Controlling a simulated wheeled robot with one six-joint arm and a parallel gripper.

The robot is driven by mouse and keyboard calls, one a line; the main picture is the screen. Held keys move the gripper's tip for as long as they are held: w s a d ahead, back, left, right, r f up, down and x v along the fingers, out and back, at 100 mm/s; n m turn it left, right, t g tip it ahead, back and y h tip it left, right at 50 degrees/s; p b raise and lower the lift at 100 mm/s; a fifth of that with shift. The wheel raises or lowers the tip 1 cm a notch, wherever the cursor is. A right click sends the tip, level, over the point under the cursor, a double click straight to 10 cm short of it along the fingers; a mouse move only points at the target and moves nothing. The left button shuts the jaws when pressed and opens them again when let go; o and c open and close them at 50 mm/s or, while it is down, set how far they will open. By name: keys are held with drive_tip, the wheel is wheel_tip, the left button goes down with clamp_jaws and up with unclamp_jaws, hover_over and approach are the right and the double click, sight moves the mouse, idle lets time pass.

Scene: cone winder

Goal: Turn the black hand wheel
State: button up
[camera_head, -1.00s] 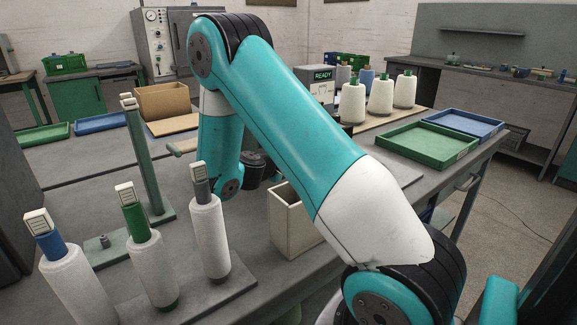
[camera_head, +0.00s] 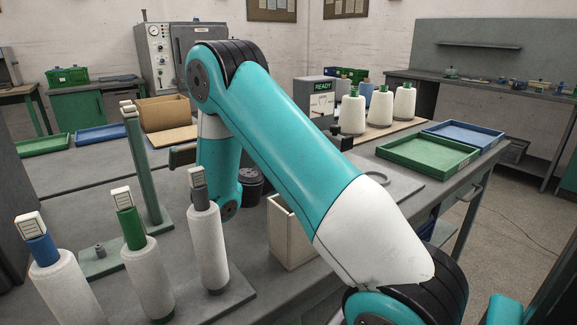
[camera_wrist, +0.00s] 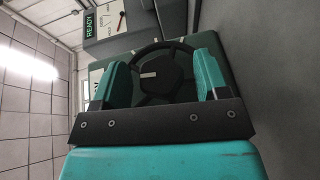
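The black hand wheel (camera_wrist: 161,50) shows in the wrist view as a dark rim with spokes, straight ahead of my gripper (camera_wrist: 160,68). The two teal fingers stand wide apart, one at each side of the wheel, and nothing is clamped between them. I cannot tell whether either finger touches the rim. In the head view my arm runs across the middle and hides my gripper; I cannot make out the wheel there.
The box with the green READY sign (camera_head: 318,97) stands behind my arm. White yarn cones (camera_head: 380,108) and a green tray (camera_head: 428,152) are to its right. Several yarn cones on posts (camera_head: 208,245) stand at the front left. An open cream bin (camera_head: 290,235) stands beside my arm.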

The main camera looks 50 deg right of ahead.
wheel_tip(320, 180, up, 20)
drive_tip(key=p, duration=0.3)
drive_tip(key=shift+r+p, duration=0.1)
drive_tip(key=shift+p, duration=0.25)
